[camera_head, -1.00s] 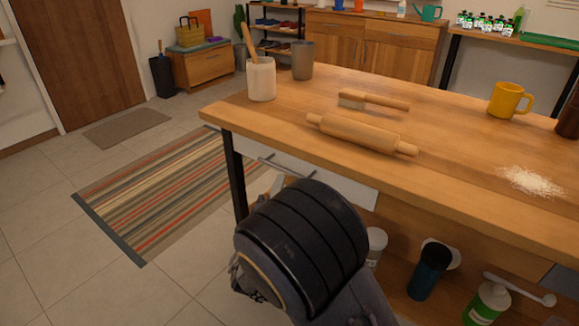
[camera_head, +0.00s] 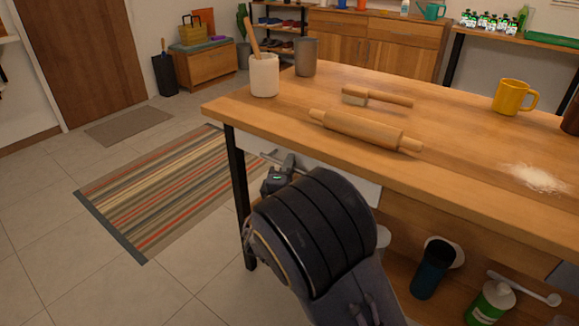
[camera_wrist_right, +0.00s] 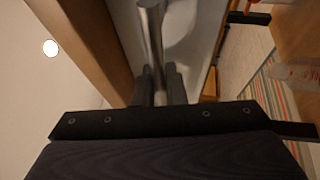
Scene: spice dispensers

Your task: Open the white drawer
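The white drawer (camera_head: 340,180) sits under the front edge of the wooden table and looks closed. Its metal bar handle (camera_head: 268,158) shows at the left end in the head view; the rest is hidden behind my right arm. My right gripper (camera_head: 280,175) is at the handle. In the right wrist view, the bar handle (camera_wrist_right: 151,35) runs down between the two dark fingers (camera_wrist_right: 159,88), which stand close together on either side of it and appear shut on it. The white drawer front (camera_wrist_right: 188,30) lies beside it. My left gripper is not in view.
On the wooden table (camera_head: 450,180) are a rolling pin (camera_head: 365,130), a brush (camera_head: 376,97), a utensil crock (camera_head: 264,75), a yellow mug (camera_head: 514,96) and spilled flour (camera_head: 538,178). Bottles stand on the lower shelf. A black table leg (camera_head: 238,190) is left of my gripper; floor beyond is free.

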